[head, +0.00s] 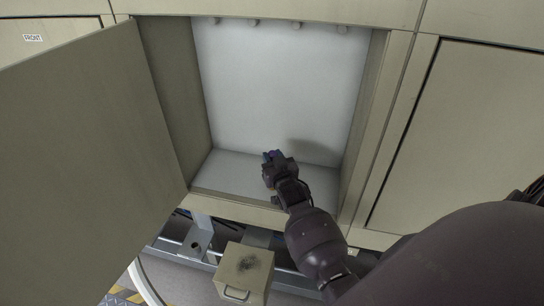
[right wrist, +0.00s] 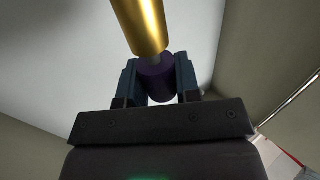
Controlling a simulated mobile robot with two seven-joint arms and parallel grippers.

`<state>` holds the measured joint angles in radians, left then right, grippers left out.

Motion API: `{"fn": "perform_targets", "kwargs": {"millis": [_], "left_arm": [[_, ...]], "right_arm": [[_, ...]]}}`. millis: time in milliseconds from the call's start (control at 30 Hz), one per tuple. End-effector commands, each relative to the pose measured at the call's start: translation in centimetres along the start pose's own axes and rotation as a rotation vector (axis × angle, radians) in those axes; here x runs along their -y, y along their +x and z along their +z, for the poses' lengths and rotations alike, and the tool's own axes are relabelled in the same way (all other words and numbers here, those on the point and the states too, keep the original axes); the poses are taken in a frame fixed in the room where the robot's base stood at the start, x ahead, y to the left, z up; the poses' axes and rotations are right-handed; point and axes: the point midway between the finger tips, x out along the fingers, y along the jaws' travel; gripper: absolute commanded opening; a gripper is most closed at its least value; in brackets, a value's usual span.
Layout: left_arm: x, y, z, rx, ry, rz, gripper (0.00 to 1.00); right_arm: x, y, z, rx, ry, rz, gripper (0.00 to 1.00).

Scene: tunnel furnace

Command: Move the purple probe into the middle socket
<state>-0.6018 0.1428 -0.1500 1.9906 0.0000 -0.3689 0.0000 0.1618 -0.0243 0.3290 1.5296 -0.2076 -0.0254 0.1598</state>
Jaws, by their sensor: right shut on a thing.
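My right gripper (head: 272,155) is inside the open cabinet bay, above its floor and near the back wall. In the right wrist view, its two blue-grey fingers (right wrist: 159,78) are shut on the purple probe (right wrist: 157,84). A gold cylinder (right wrist: 140,24) rises just beyond the purple part; I cannot tell whether it belongs to the probe. In the head view a small bit of purple (head: 275,153) shows at the fingertips. Several small pale round fittings (head: 297,26) line the top of the back wall; I cannot make out which is the middle socket. My left gripper is not in view.
The cabinet door (head: 90,160) stands open on the left. The bay's right side wall (head: 362,100) is close to my right arm. A beige box with a handle (head: 243,272) is below the bay. The bay's upper space is clear.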

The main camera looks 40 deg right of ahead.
Motion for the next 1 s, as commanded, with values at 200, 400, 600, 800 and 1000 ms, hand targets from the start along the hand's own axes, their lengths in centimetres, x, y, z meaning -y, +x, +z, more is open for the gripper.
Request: {"fn": "perform_targets", "kwargs": {"millis": [200, 400, 600, 800, 1000], "left_arm": [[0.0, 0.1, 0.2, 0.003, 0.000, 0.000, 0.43], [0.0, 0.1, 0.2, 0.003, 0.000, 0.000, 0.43], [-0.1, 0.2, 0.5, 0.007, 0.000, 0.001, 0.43], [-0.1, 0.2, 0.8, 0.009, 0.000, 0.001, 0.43], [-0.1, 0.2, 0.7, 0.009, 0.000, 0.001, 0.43]], "right_arm": [[0.0, 0.0, 0.2, -0.001, 0.000, 0.000, 0.05], [0.0, 0.0, 0.3, -0.001, 0.000, 0.000, 0.05], [0.0, 0.0, 0.8, 0.001, 0.000, 0.000, 0.05], [0.0, 0.0, 1.2, 0.001, -0.001, 0.000, 0.05], [0.0, 0.0, 1.2, 0.000, 0.000, 0.000, 0.35]]}}
